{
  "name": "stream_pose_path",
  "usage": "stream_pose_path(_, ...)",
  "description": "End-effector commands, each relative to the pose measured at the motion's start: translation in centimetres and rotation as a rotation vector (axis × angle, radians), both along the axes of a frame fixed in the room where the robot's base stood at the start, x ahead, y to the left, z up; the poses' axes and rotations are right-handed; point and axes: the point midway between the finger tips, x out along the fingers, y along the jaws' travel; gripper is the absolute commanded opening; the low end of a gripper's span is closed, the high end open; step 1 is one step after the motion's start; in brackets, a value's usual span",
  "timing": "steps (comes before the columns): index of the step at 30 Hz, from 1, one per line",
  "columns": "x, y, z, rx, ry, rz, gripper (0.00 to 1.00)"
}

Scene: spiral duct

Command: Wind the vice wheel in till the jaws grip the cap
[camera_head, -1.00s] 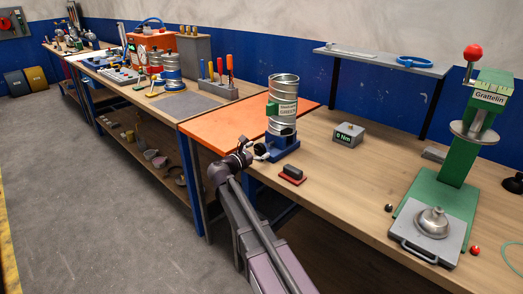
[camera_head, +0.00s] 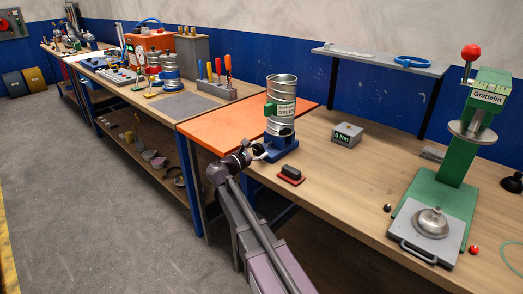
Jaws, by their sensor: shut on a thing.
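The blue vice (camera_head: 281,151) stands on the bench at the right edge of the orange mat. A ribbed silver duct (camera_head: 281,92) with a green-and-white label stands upright over it. A dark band shows at the duct's foot; I cannot tell the cap from the jaws there, nor whether they touch. My gripper (camera_head: 256,152) reaches in from the front left and is shut on the vice wheel (camera_head: 261,150), on the vice's left side. The wheel is small and partly hidden by my fingers.
A dark block on a red base (camera_head: 291,175) lies just right of my arm. A grey "0 Nm" box (camera_head: 347,135) stands further right. A green press (camera_head: 455,170) takes the right end. The orange mat (camera_head: 225,128) is bare on the left.

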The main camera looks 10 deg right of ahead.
Motion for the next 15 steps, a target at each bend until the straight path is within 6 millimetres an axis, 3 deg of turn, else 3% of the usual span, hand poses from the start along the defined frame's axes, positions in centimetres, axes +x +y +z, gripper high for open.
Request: stream_pose_path(15, -0.22, 0.34, -0.14, 0.274, -0.371, 0.005, 0.25)
